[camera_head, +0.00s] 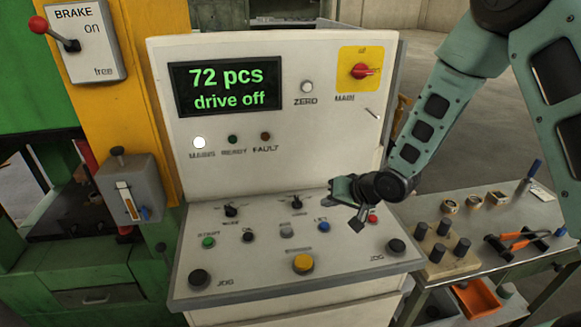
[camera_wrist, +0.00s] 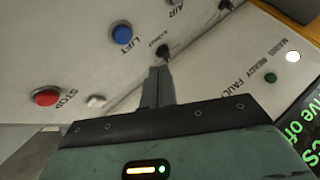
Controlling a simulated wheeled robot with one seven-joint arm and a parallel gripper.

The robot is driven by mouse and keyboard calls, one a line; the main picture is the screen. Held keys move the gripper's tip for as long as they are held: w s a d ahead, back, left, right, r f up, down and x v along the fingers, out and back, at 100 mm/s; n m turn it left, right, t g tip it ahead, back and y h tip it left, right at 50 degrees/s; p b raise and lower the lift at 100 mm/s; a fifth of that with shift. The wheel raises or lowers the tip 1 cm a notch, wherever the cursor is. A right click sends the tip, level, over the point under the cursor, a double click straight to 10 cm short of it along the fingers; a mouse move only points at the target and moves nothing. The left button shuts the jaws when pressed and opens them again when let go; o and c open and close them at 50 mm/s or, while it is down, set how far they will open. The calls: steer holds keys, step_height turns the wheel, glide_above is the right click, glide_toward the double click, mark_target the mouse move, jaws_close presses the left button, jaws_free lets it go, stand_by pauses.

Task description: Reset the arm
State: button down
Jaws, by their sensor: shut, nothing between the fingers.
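My gripper (camera_head: 357,224) hangs over the right part of the console's sloped control panel (camera_head: 235,265), between the blue LIFT button (camera_head: 323,227) and the red STOP button (camera_head: 373,219). In the wrist view its fingers (camera_wrist: 160,75) are together with nothing between them. Their tips appear close to a small black selector knob (camera_wrist: 165,51); I cannot tell whether they touch it. The blue button (camera_wrist: 122,34) and red button (camera_wrist: 45,97) lie left of the fingers there. My arm comes down from the upper right in the head view.
The console's upright face carries a display (camera_head: 228,88) reading "72 pcs drive off", a lit white MAINS lamp (camera_head: 199,142) and a red rotary switch (camera_head: 362,71). A side table (camera_head: 480,266) with pegs and tools stands right. A brake lever (camera_head: 55,35) is at upper left.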

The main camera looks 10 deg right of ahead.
steer(key=shift+s+a+r, duration=0.1)
steer(key=shift+s+a, duration=0.05)
steer(key=s+a+r+n+g+h+b, duration=0.1)
steer(key=s+a+r+n+g, duration=0.1)
steer(key=s, duration=0.8)
steer(key=s+a+r+n+g+h+b, duration=0.2)
steer(key=s+r+n+g, duration=0.1)
steer(key=s, duration=0.8)
steer(key=s+a+r+n+g+h+b, duration=0.1)
steer(key=s+r+n, duration=0.3)
steer(key=s, duration=0.7)
steer(key=shift+s+a+r+n+g+h+b, duration=0.15)
steer(key=shift+a+n+g+h+b, duration=0.25)
steer(key=shift+a+g, duration=0.35)
steer(key=shift+a, duration=0.15)
